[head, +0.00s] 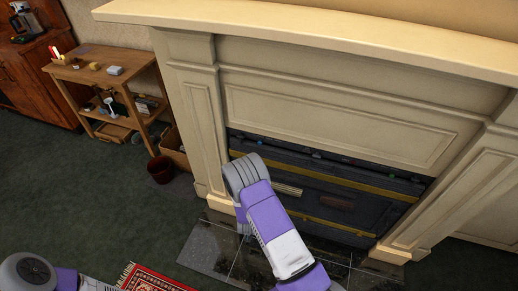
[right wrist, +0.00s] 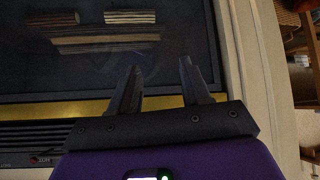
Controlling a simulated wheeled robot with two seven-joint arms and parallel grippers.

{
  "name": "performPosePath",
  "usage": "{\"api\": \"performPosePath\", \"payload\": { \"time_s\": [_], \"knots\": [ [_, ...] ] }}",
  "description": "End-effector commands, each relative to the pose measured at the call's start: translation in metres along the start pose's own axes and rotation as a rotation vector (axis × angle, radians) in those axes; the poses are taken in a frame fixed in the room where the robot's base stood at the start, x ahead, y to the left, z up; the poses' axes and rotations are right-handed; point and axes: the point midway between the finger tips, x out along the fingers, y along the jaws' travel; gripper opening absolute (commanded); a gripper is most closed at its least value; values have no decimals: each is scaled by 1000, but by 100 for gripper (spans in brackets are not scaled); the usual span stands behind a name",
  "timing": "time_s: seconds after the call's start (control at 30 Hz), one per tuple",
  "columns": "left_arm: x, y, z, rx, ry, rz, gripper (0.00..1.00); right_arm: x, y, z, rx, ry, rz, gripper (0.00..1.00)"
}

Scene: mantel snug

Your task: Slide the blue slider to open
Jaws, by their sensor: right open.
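The dark fireplace insert (head: 375,204) has a narrow control strip (head: 335,160) along its top, above a brass band. Small coloured spots show on the strip, but they are too small to tell which is the blue slider. My right arm reaches to the insert's left side in the head view; its fingers are hidden there. In the right wrist view my right gripper (right wrist: 160,64) is open and empty, its fingers in front of the dark glass (right wrist: 75,65). Part of the strip (right wrist: 25,150) shows at lower left, with a small red mark and lettering. My left gripper is out of view.
The cream mantel (head: 340,100) frames the insert; its left pillar (head: 200,120) stands close beside my right arm. A wooden side table (head: 105,68) and a brown bin (head: 160,170) stand left. A red rug (head: 150,280) lies on the open green carpet.

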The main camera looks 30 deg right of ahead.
Motion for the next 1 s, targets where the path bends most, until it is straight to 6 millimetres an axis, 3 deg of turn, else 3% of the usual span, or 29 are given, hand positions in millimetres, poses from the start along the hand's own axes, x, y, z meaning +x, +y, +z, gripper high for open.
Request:
{"api": "performPosePath", "payload": {
  "time_s": [0.03, 0.1, 0.2, 0.3, 0.47, 0.8, 1.0],
  "knots": [
    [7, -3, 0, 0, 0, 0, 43, 15, -4, -38, 15, 155, 45, 47],
    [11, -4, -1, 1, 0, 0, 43, 19, -4, -88, 49, 346, 102, 47],
    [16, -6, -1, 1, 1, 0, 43, 10, -12, -145, 92, 568, 151, 47],
    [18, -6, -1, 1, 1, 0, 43, -4, -19, -180, 127, 713, 175, 47],
    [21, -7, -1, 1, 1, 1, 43, -11, -21, -205, 154, 802, 191, 47],
    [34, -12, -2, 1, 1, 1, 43, 24, -8, -239, 157, 802, 192, 47],
    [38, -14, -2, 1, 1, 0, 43, 35, -5, -251, 155, 798, 191, 47]
  ]
}}
